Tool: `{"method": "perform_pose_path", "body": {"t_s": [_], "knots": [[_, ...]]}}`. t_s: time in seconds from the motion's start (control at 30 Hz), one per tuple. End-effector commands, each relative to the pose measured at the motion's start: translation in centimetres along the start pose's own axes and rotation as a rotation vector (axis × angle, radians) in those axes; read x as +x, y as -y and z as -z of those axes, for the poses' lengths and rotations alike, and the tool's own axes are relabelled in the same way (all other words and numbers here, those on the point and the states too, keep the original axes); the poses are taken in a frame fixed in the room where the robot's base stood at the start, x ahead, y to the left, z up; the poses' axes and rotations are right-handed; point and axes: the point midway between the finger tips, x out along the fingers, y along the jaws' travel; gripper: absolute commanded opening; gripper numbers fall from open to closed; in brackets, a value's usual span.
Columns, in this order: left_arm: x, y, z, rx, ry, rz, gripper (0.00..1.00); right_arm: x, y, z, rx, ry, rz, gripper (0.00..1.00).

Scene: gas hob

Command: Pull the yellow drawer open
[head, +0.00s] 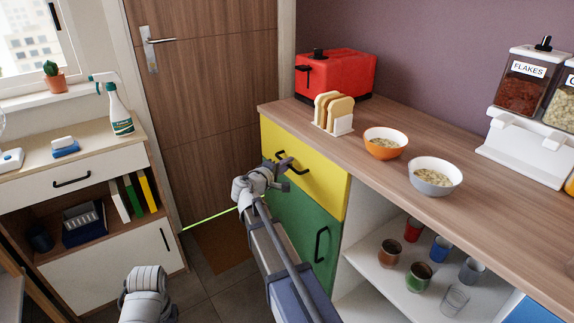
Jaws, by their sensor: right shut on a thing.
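The yellow drawer (325,178) is the top drawer at the left end of the wooden counter. Its front looks about flush with the green door below, with no clear gap showing. Its dark bar handle (300,171) sits across the middle of the front. My right gripper (284,164) reaches up from below and is shut on the handle, covering part of it. My left gripper is out of the picture; only a part of my left arm shows at the bottom.
The green door (295,232) is just under the drawer, behind my right arm. The counter (395,185) bears a red toaster (335,74), a toast rack (342,125) and two bowls. Open shelves with several cups are at right. Floor is free left of the cabinet.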

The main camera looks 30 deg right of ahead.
Motion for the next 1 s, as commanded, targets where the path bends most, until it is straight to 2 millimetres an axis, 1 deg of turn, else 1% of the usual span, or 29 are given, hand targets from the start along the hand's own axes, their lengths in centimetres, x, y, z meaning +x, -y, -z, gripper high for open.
{"method": "perform_pose_path", "body": {"t_s": [0.23,0.37,0.47,0.57,0.8,1.0], "knots": [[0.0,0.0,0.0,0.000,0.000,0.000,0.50,-0.3,0.1,0.1,0.000,-0.001,0.001,0.00],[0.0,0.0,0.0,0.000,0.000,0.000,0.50,-1.4,0.3,0.6,0.000,-0.004,0.001,0.00],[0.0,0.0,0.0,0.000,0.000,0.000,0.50,-3.0,0.7,1.3,0.000,-0.005,0.002,0.00],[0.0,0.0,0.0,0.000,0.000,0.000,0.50,-5.2,1.1,2.2,0.001,-0.006,0.002,0.00],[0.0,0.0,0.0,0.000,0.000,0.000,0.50,-11.0,2.4,4.7,0.000,-0.006,0.002,0.00],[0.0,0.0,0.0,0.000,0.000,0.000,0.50,-15.4,3.4,6.5,-0.001,-0.005,0.001,0.00]]}}
